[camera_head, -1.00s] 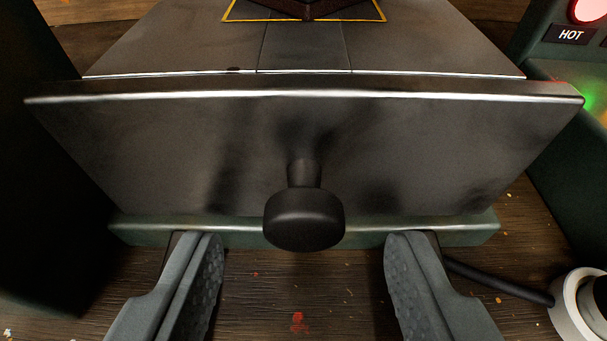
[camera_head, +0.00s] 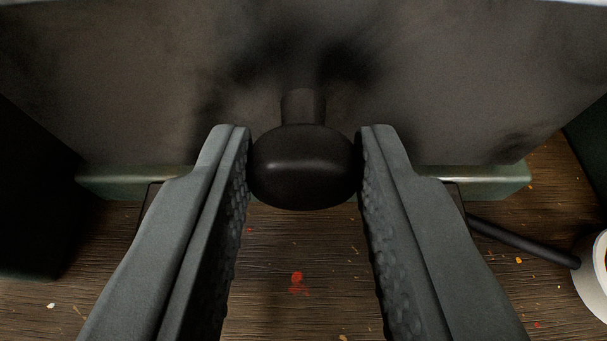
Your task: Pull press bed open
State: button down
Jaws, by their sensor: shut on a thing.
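The press bed shows its dark grey metal front plate (camera_head: 150,90) across the upper picture, and its top is out of view. A round black knob (camera_head: 304,165) sticks out from the middle of the plate on a short stem. My gripper (camera_head: 304,160) is shut on the knob, with one grey ribbed finger against its left side and the other against its right side.
A green base ledge (camera_head: 500,180) runs below the plate. A dark upright body (camera_head: 35,190) stands at the left. The wooden table (camera_head: 300,255) has small specks and a red stain.

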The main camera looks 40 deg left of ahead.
jog(key=shift+s+d, duration=0.1)
jog(key=s+d, duration=1.1)
jog(key=shift+s+d, duration=0.1)
jog(key=c, duration=1.1)
grip_release()
jog(key=v, duration=1.7)
jog(key=shift+s+d+r, duration=0.15)
